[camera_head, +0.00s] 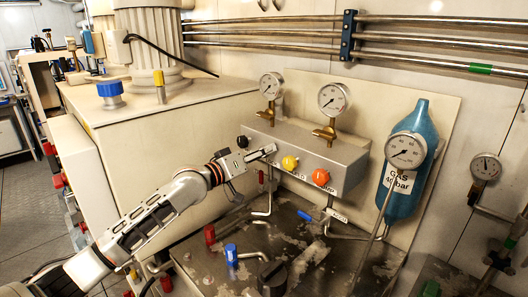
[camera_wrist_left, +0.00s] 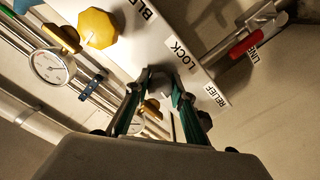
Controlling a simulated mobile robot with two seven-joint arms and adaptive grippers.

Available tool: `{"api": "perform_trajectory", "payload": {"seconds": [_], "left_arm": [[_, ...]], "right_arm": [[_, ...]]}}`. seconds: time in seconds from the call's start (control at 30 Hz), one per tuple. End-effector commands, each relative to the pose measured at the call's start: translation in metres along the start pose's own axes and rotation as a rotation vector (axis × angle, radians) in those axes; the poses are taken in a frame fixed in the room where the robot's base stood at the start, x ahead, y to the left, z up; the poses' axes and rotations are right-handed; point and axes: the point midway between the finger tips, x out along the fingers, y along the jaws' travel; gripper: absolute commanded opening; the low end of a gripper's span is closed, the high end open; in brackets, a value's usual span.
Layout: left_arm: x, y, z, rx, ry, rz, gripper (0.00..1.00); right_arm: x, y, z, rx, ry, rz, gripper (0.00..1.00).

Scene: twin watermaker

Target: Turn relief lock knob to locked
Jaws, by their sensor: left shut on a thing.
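The relief lock knob (camera_wrist_left: 160,76) is a small grey knob beside the LOCK label (camera_wrist_left: 179,54) in the left wrist view. My left gripper (camera_wrist_left: 159,92) is shut on it, with the green-edged fingers on its two sides. In the head view my left gripper (camera_head: 268,151) reaches the front of the grey valve box (camera_head: 345,160) and hides the knob. Which way the knob is turned cannot be told. My right gripper is not in view.
A black knob (camera_head: 243,141) is left of my gripper; a yellow knob (camera_head: 290,162) and an orange knob (camera_head: 320,177) are right of it. Gauges (camera_head: 334,99) stand above the box. A blue gas bottle (camera_head: 400,200) is at right. Pipes (camera_head: 262,205) run below.

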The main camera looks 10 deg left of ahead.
Motion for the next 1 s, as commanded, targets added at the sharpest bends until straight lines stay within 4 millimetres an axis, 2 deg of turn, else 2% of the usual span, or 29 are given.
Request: {"api": "perform_trajectory", "payload": {"seconds": [0.4, 1.0], "left_arm": [[0.000, 0.000, 0.000, 0.389, -0.003, -0.001, 0.02], [0.000, -0.001, 0.001, 0.958, -0.002, 0.000, 0.02]], "right_arm": [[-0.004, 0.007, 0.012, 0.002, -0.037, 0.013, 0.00], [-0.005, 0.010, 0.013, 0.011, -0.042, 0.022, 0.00]]}}
